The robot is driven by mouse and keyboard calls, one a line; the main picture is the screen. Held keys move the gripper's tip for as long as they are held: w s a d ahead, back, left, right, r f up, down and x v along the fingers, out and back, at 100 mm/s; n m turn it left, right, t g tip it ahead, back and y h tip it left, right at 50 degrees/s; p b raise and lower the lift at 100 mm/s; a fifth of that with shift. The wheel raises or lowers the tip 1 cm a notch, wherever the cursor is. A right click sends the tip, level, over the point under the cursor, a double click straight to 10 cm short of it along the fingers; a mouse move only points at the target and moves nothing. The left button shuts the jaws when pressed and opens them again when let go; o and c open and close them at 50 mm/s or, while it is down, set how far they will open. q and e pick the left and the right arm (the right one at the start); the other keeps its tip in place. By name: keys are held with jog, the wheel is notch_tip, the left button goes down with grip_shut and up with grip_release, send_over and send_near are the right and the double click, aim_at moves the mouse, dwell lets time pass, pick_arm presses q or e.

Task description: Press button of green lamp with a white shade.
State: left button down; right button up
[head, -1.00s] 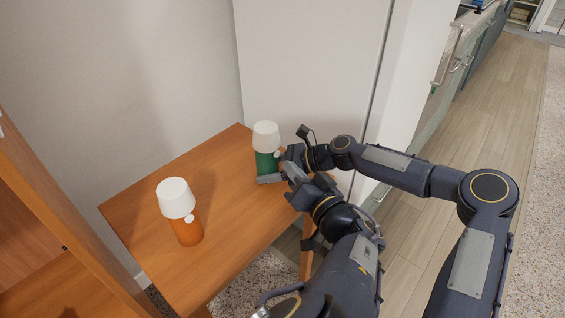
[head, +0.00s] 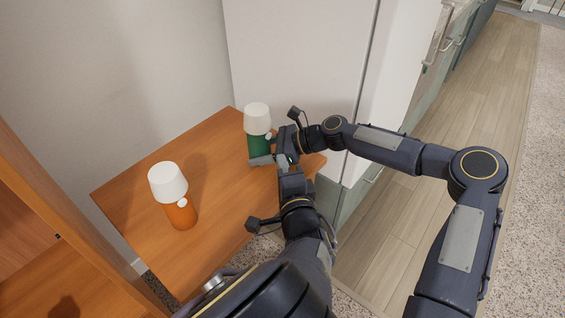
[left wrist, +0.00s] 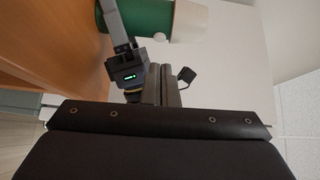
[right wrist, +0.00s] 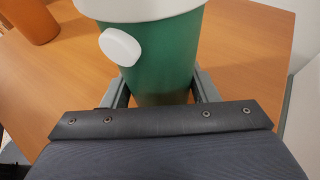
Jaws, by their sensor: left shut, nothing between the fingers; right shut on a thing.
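The green lamp (head: 260,146) with its white shade (head: 257,117) stands upright on the wooden table. A white round button (head: 268,136) is on its body below the shade, and shows large in the right wrist view (right wrist: 121,46). My right gripper (right wrist: 158,92) is shut on the green body, a finger on each side. My left gripper (head: 287,166) is shut and empty, close beside the right gripper at the lamp's right.
An orange lamp (head: 181,213) with a white shade stands on the table (head: 225,190) to the left. Wooden shelving (head: 50,200) is at the left, and a tall white cabinet (head: 295,60) rises behind the table. Bare tabletop lies between the lamps.

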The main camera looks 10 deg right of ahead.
aim_at(267, 138)
pick_arm(q)
jog(key=w, duration=0.5)
jog(key=w+a, duration=0.1)
jog(key=w, duration=0.1)
jog(key=shift+w+f, duration=0.1)
jog(key=shift+w, duration=0.15)
jog(key=shift+w+a, duration=0.45)
jog(key=shift+a, duration=0.35)
jog(key=shift+w+a, duration=0.1)
pick_arm(e)
jog(key=shift+s, duration=0.1)
pick_arm(q)
jog(key=s+d, duration=0.2)
jog(key=s, duration=0.8)
jog(key=shift+s+r, duration=0.15)
jog(key=shift+r, duration=0.05)
pick_arm(e)
jog(key=shift+f, duration=0.1)
jog(key=shift+d, duration=0.1)
jog(key=o, duration=1.1)
jog(key=shift+c, duration=0.2)
jog(key=shift+o, duration=0.9)
